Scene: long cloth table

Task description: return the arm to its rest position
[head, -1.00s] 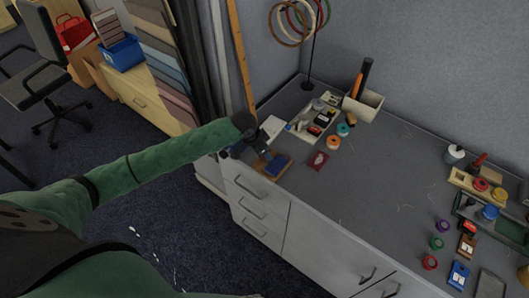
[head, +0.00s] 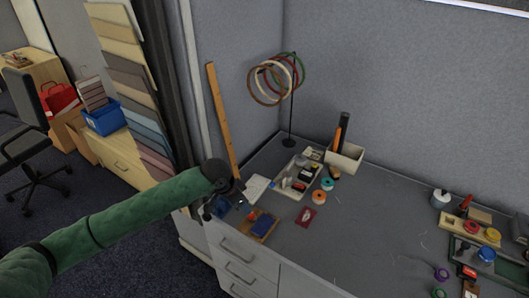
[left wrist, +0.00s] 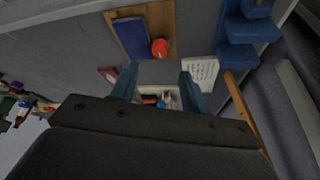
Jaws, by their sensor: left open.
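My left arm in its green sleeve comes in from the left in the head view. Its gripper (head: 226,204) is over the left end of the grey table (head: 350,225), beside a small wooden board (head: 262,228) with a blue pad. In the left wrist view, the two blue fingers of the left gripper (left wrist: 158,84) stand apart with nothing between them. Beyond them lie the wooden board (left wrist: 168,22) with its blue pad and a red round piece, and a white notepad (left wrist: 201,74). My right gripper is not in view.
A tray of small items (head: 299,179), a dark red packet (head: 306,217), a ring stand (head: 290,120) and a pen box (head: 344,157) stand on the table. A wooden ruler (head: 222,120) leans on the wall. Colour sample boards (head: 140,85) hang at left.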

